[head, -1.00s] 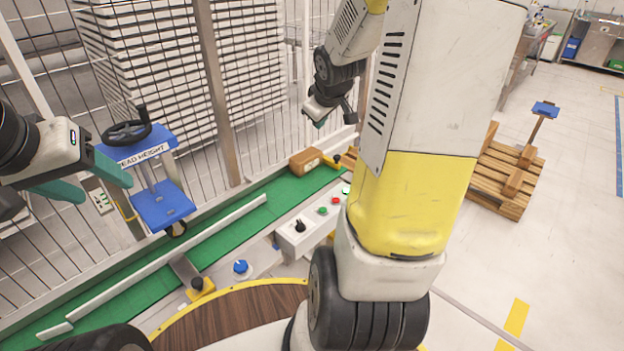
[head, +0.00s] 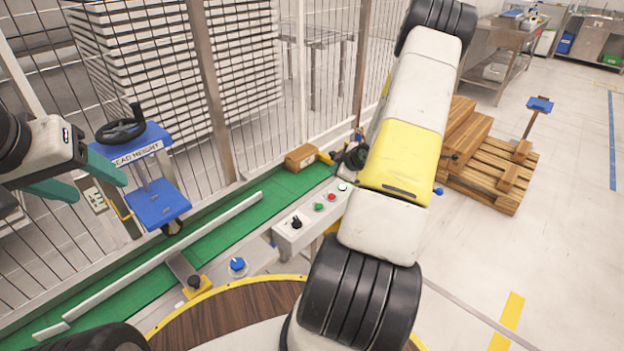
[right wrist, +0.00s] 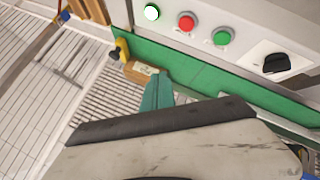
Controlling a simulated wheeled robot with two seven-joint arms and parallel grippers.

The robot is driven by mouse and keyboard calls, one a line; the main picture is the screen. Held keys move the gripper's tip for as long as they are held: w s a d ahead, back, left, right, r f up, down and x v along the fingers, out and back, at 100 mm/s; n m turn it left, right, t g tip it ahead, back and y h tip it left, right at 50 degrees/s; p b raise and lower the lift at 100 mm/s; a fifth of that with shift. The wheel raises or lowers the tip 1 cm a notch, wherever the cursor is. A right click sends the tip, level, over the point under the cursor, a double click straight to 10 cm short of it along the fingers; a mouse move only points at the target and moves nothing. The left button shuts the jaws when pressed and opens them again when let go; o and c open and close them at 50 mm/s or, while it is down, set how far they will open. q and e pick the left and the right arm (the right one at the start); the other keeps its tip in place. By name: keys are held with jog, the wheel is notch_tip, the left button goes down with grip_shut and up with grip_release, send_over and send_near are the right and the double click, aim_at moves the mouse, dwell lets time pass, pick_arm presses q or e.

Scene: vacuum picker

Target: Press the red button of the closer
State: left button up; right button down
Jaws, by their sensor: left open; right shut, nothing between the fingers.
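The red button (head: 332,197) sits on the top face of a pale control box (head: 290,237) beside the green conveyor. The red button (right wrist: 186,22) also shows at the top of the right wrist view. Next to it are a green button (right wrist: 221,38), a lit white button (right wrist: 152,12) and a black knob (right wrist: 276,64). My right gripper (right wrist: 158,84) is shut and empty, with its teal tip apart from the red button in the picture. In the head view the right fingers are hidden or too unclear to make out. My left gripper (head: 101,191) is open and empty at the left.
A cardboard box (head: 301,158) sits on the far end of the green conveyor (head: 230,228). A blue head-height stand with a black handwheel (head: 121,130) is by my left gripper. A wire fence (head: 260,110) runs behind. Wooden pallets (head: 490,170) stand at the right.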

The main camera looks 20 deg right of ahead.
aim_at(333, 197)
jog(key=shift+f, duration=4.4)
jog(key=shift+f, duration=0.4)
jog(key=shift+f, duration=0.3)
jog(key=shift+r, duration=0.75)
jog(key=shift+r, duration=2.5)
